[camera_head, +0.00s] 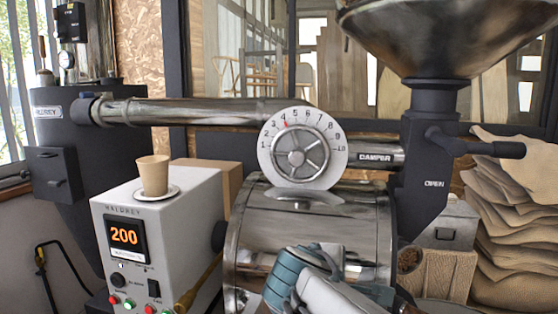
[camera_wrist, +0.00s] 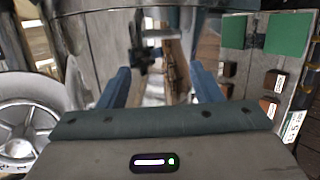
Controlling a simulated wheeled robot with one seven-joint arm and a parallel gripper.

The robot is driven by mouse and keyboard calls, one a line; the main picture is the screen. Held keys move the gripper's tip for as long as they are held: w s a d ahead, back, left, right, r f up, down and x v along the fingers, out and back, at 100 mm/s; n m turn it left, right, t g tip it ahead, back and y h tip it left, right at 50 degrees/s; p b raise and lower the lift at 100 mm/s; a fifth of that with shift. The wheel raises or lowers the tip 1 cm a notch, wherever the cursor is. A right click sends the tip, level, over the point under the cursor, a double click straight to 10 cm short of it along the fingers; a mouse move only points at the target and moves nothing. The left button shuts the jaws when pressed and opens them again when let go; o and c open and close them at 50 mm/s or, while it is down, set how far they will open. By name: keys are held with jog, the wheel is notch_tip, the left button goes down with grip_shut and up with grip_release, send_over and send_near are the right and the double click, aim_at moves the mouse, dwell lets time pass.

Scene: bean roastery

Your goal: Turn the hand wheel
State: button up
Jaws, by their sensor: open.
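The hand wheel (camera_head: 301,152) is a grey spoked wheel with a round hub. It sits in front of a white round dial plate (camera_head: 269,157) numbered 1 to 10, with a small red mark near the 4. My gripper's arm end shows low in the head view, below the dial and in front of the metal drum; the fingertips cannot be made out there. In the wrist view my gripper (camera_wrist: 163,82) has its two blue fingers wide apart with nothing held between them. A spoked wheel (camera_wrist: 20,122), apparently the same hand wheel, lies left of the fingers, apart from them.
A horizontal metal pipe (camera_head: 185,111) runs left from the dial. A beige cup (camera_head: 153,174) stands on a saucer on the control box (camera_head: 185,228) at left. A hopper (camera_head: 445,35) and a dark lever (camera_head: 487,149) are at right, near stacked sacks (camera_head: 515,225).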

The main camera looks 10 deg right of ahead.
jog(key=w+a+r+n+t+p, duration=0.1)
jog(key=w+a+r+n+t, duration=0.2)
jog(key=r+n, duration=0.35)
jog(key=n+t+p, duration=0.1)
jog(key=n+t, duration=0.4)
send_near(296, 159)
jog(key=p+x, duration=0.2)
jog(key=x, duration=0.9)
jog(key=shift+w+d+p, duration=0.1)
jog(key=shift+w+p, duration=0.05)
jog(key=shift+p, duration=0.2)
grip_shut()
jog(key=shift+b, duration=0.3)
